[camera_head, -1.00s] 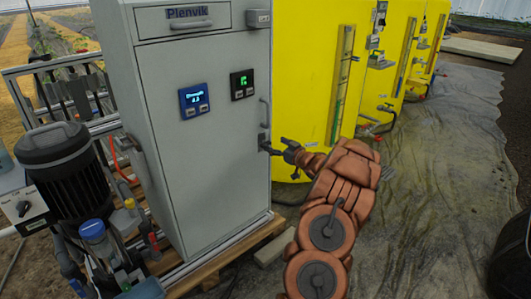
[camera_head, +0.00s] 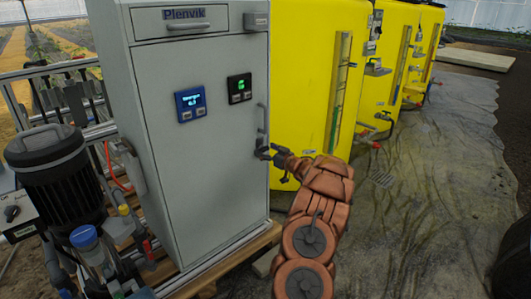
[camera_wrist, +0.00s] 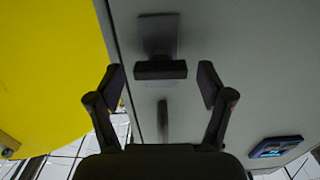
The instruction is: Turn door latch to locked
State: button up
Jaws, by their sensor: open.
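The door latch (camera_head: 261,143) is on the right edge of the grey cabinet door (camera_head: 205,150), just below the door handle (camera_head: 262,117). In the wrist view the latch shows as a dark bar (camera_wrist: 160,70) lying crosswise over a grey plate (camera_wrist: 158,30). My gripper (camera_head: 268,153) is at the latch, reaching in from the right. In the wrist view my gripper (camera_wrist: 163,82) is open, one finger on each side of the bar, with visible gaps to both. Depth contact is unclear.
Yellow tanks (camera_head: 306,80) stand right of the cabinet. A black pump motor (camera_head: 55,170) and pipework are at its left. A wooden pallet (camera_head: 235,258) lies under it. Two small displays (camera_head: 191,103) (camera_head: 239,88) are on the door. The ground at right is mostly clear.

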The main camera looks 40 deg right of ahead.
jog(key=shift+w, duration=0.1)
jog(key=c, duration=1.2)
jog(key=shift+o, duration=0.2)
